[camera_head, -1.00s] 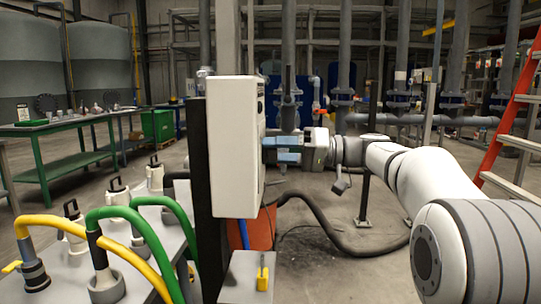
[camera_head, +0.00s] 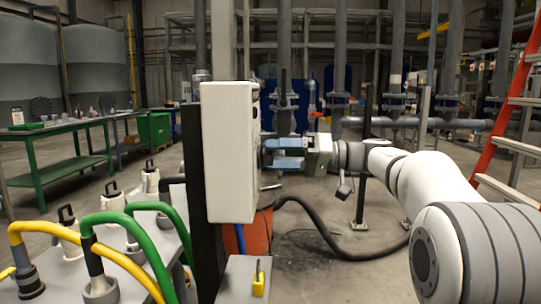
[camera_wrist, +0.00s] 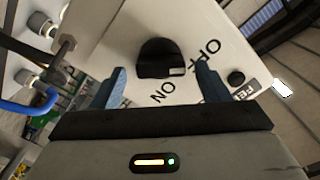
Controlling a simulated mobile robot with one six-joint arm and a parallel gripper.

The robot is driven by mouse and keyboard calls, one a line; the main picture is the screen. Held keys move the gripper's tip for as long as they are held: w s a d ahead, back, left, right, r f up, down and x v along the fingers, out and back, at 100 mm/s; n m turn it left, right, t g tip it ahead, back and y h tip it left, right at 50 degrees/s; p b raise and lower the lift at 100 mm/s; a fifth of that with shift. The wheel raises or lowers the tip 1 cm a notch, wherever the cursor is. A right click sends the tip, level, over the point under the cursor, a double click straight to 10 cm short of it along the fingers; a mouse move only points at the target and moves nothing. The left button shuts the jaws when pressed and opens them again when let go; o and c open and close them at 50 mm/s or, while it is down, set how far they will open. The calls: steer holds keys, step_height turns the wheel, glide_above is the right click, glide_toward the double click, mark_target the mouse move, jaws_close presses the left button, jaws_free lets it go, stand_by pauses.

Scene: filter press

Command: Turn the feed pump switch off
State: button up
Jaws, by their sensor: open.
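The feed pump switch is a black rotary knob (camera_wrist: 157,58) on a white panel face (camera_wrist: 110,45) in the wrist view. ON and OFF are printed beside it, and a white mark on the knob lies between the two words; I cannot tell which setting it is in. My gripper (camera_wrist: 161,72) is open, with one blue finger on each side of the knob and gaps showing. I cannot tell if the fingertips reach its depth. In the head view, my gripper (camera_head: 285,152) is at the right side of the white control box (camera_head: 228,152), whose switch face is turned mostly away.
A small black button (camera_wrist: 236,77) sits by a partly hidden label. Hoses (camera_head: 150,238) and fittings stand at the left. A yellow-and-black device (camera_head: 258,284) is below the box.

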steer(key=d+p, duration=0.1)
steer(key=d, duration=0.5)
steer(key=shift+d, duration=0.2)
steer(key=shift+s, duration=0.1)
steer(key=s+a+f+m+h+p, duration=0.2)
steer(key=s+m+h+p, duration=0.5)
steer(key=s+p, duration=0.5)
steer(key=s+d+f+m+t+h+p, duration=0.1)
steer(key=s+d+f+t+h+p, duration=0.1)
steer(key=s+d+h+p, duration=0.8)
steer(key=s+h+p, duration=0.1)
steer(key=s+p, duration=0.3)
steer(key=p, duration=0.1)
steer(key=shift+s+f+m, duration=0.15)
steer(key=shift+s+m, duration=0.1)
steer(key=shift+m, duration=0.15)
